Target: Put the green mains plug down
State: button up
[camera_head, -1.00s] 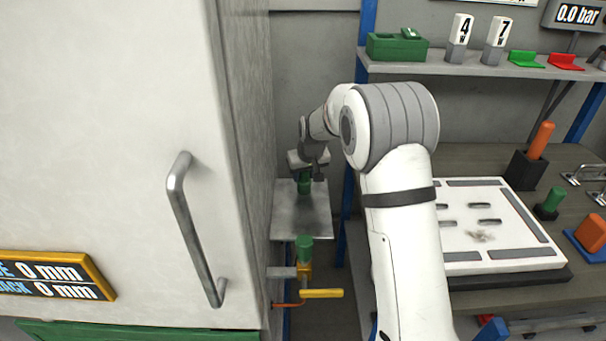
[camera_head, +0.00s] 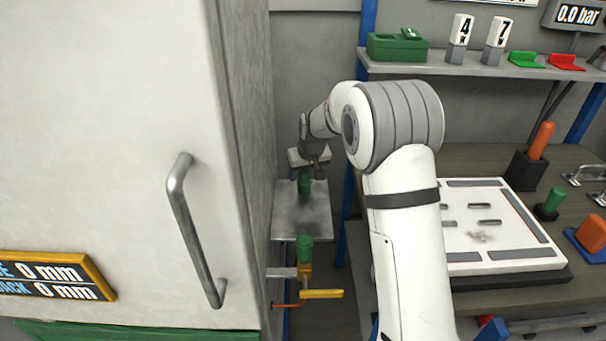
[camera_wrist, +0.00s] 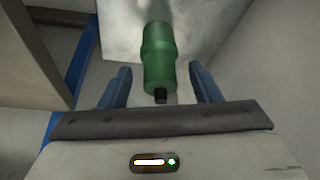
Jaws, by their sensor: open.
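The green mains plug (camera_head: 304,184) stands on a small grey metal shelf (camera_head: 318,222) beside the tall white cabinet. In the wrist view the plug (camera_wrist: 158,58) is a green ribbed cylinder with a dark tip towards me, against the pale shelf (camera_wrist: 118,25). My gripper (camera_wrist: 160,84) is open, its two blue fingers standing on either side of the plug with a gap on each side. In the head view my gripper (camera_head: 307,168) is right at the plug and partly hides it.
A second green part (camera_head: 305,248) sits on a brass valve with a yellow handle (camera_head: 321,294) in front of the shelf. The white cabinet (camera_head: 110,130) with a metal handle closes off the left. A blue post (camera_head: 346,215) and a workbench (camera_head: 470,158) stand to the right.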

jog(key=v, duration=1.1)
jog(key=s+d+r+m, duration=0.15)
jog(key=s+d, duration=0.25)
jog(key=s, duration=0.5)
jog(key=s+d+r+m, duration=0.15)
jog(key=s+d, duration=0.35)
jog(key=s, duration=0.5)
jog(key=s+d+f+g, duration=0.1)
jog(key=s, duration=0.7)
jog(key=s+d+f+g+h, duration=0.1)
jog(key=s+d+f, duration=0.1)
jog(key=s, duration=0.6)
jog(key=shift+s+d+f+m, duration=0.25)
jog(key=shift+s+f+m, duration=0.05)
jog(key=shift+s, duration=0.05)
notch_tip(320, 180, up, 7)
jog(key=p, duration=0.6)
jog(key=shift+p, duration=0.4)
jog(key=shift+s, duration=0.15)
